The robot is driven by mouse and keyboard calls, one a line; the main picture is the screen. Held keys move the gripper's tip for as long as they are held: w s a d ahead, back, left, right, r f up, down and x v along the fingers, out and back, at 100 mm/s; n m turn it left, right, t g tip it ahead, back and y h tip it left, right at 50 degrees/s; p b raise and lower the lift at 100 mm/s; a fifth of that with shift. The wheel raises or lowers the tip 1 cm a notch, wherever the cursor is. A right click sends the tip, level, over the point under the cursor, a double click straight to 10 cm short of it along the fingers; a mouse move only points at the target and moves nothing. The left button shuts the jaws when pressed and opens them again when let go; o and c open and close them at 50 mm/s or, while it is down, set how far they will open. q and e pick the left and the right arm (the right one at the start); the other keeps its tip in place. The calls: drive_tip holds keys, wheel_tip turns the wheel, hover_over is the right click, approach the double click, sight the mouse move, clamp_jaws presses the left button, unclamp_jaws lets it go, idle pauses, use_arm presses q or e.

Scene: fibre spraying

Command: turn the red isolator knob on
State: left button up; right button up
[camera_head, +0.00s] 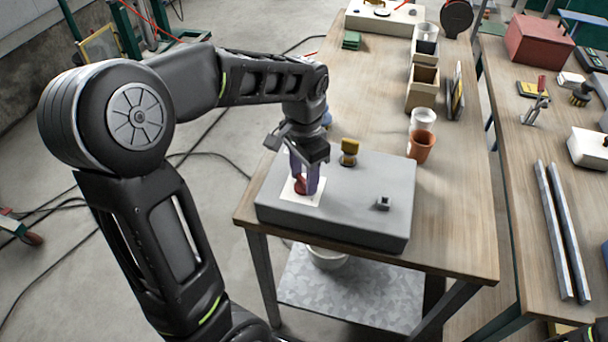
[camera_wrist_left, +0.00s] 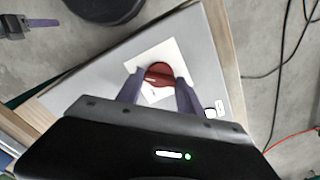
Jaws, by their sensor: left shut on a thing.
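The red isolator knob (camera_head: 300,186) sits on a white square plate (camera_head: 287,194) at the left end of a grey box on the table. It also shows in the left wrist view (camera_wrist_left: 158,74), a red disc between the fingertips. My left gripper (camera_head: 306,180) points down at it, its purple-grey fingers closed on the knob from both sides. In the left wrist view the fingers (camera_wrist_left: 159,85) stand on either side of it. The head view partly hides the knob behind a finger. My right gripper is not clearly visible.
A second table on the right holds metal bars (camera_head: 562,230).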

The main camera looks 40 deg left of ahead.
sight(304, 180)
idle(0.4)
use_arm(q)
drive_tip(key=o, duration=1.4)
wheel_tip(304, 180, up, 8)
drive_tip(key=shift+f+b, duration=0.1)
drive_tip(key=shift+b, duration=0.35)
